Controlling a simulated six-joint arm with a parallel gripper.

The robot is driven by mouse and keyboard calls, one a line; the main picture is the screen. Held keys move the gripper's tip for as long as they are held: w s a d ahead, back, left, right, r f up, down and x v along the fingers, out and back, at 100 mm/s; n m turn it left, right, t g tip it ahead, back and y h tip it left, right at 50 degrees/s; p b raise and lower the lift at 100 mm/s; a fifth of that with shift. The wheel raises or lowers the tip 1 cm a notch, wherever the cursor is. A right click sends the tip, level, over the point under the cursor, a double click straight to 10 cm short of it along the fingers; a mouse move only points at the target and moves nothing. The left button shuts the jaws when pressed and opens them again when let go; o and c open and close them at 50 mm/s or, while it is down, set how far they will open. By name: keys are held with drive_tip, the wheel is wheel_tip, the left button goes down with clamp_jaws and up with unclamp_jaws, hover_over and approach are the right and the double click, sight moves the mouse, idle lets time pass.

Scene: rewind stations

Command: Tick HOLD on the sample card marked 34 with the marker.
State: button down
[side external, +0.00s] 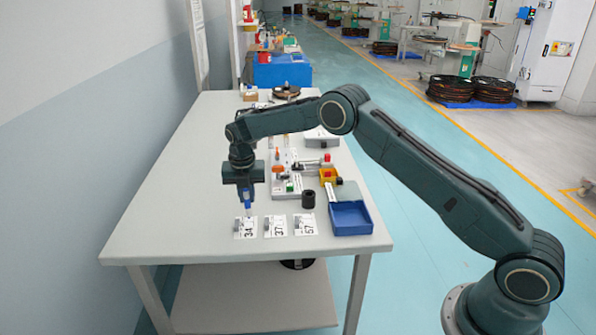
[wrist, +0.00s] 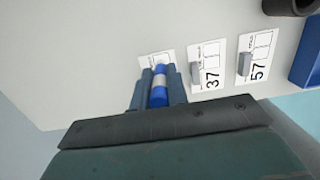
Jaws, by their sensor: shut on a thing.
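My gripper (side external: 246,190) is shut on a blue marker with a white band (side external: 247,199). The marker points down over the far part of the white sample card marked 34 (side external: 246,234), the leftmost of three cards in a row. I cannot tell whether its tip touches the card. In the wrist view the marker (wrist: 159,84) sits between the fingers (wrist: 158,88). It and the fingers hide most of card 34 (wrist: 149,60) there, including its number. Any mark on its boxes is too small or hidden to tell.
Card 37 (side external: 276,231) and card 57 (side external: 305,229) lie to the right, each with a small grey block. A dark cup (side external: 308,199) and a blue tray (side external: 369,222) stand further right. Several small items lie behind. The table's left side (side external: 170,205) is clear.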

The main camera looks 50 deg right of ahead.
drive_tip(key=shift+f, duration=0.3)
idle(0.7)
drive_tip(key=shift+r, duration=0.1)
drive_tip(key=shift+r, duration=3.45)
